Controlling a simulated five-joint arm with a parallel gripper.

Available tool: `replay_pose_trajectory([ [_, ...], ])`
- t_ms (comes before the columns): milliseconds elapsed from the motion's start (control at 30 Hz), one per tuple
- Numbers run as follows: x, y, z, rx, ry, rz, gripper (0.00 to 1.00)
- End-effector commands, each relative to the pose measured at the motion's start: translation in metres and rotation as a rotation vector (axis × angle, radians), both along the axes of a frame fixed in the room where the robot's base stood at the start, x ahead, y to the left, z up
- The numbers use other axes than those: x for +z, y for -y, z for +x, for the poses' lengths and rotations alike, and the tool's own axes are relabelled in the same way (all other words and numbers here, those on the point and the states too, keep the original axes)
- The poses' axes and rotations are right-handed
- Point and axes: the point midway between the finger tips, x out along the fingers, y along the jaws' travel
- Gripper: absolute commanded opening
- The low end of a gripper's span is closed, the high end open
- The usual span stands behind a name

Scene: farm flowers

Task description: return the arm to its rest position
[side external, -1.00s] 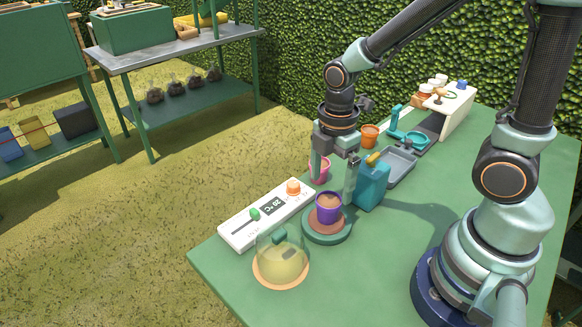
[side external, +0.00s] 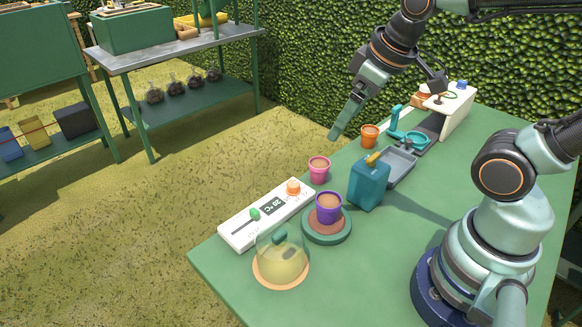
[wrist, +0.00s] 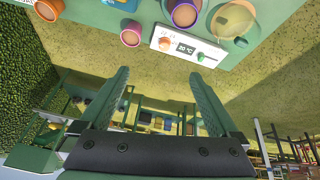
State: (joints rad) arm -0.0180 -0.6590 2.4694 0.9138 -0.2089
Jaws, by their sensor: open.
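My gripper (side external: 338,134) is raised above the far left edge of the green table (side external: 408,240), empty and apart from everything on it. In the wrist view my gripper (wrist: 158,80) shows its two fingers spread apart with nothing between them. A purple pot (side external: 328,207) stands upright on a round teal base (side external: 327,236). A pink pot (side external: 319,169) and an orange pot (side external: 370,136) stand farther back along the table's edge.
A white control panel (side external: 240,229) and a clear dome (side external: 281,260) lie near the front left. A teal jug (side external: 369,183), a grey tray (side external: 399,165) and a white rack (side external: 455,110) line the table. The table's right middle is clear. A hedge (side external: 310,60) stands behind.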

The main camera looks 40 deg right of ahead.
Motion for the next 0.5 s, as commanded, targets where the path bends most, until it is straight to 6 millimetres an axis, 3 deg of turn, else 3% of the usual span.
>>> replay_pose_trajectory([
  [200,0.0115,0.0053,-0.0026,-0.197,0.072,0.088,0.97],
  [500,0.0116,0.0053,-0.0026,-0.209,0.074,0.093,0.97],
])
